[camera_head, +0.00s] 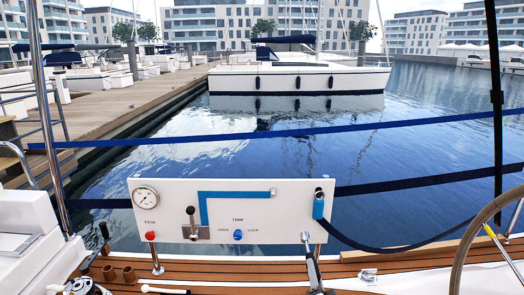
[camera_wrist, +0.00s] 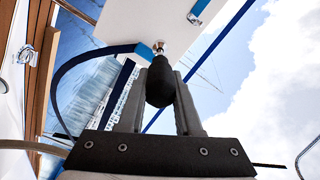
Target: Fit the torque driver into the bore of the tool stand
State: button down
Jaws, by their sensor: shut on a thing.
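My gripper (camera_wrist: 160,90) is shut on the black, bulb-shaped handle (camera_wrist: 160,82) of what looks like the torque driver. Its silver shaft points away from the jaws, toward the white panel. In the head view the silver shaft (camera_head: 306,240) shows in front of the panel's lower right edge, with the dark handle below it. I cannot tell whether the tip touches the panel. Brown cup-like holders (camera_head: 128,274) at the lower left may be the tool stand; their bores are too small to make out.
The white panel (camera_head: 240,238) carries a gauge (camera_head: 145,197), a red button (camera_head: 150,236), a lever (camera_head: 191,222) and a blue knob (camera_head: 238,235). A blue hose end (camera_head: 318,208) is at its right. A steering wheel rim (camera_head: 465,240) stands at the right. A black-topped item (camera_head: 104,232) is at the left.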

notch_tip(320, 180, down, 23)
jog(key=b, duration=2.1)
jog(key=shift+r, duration=0.15)
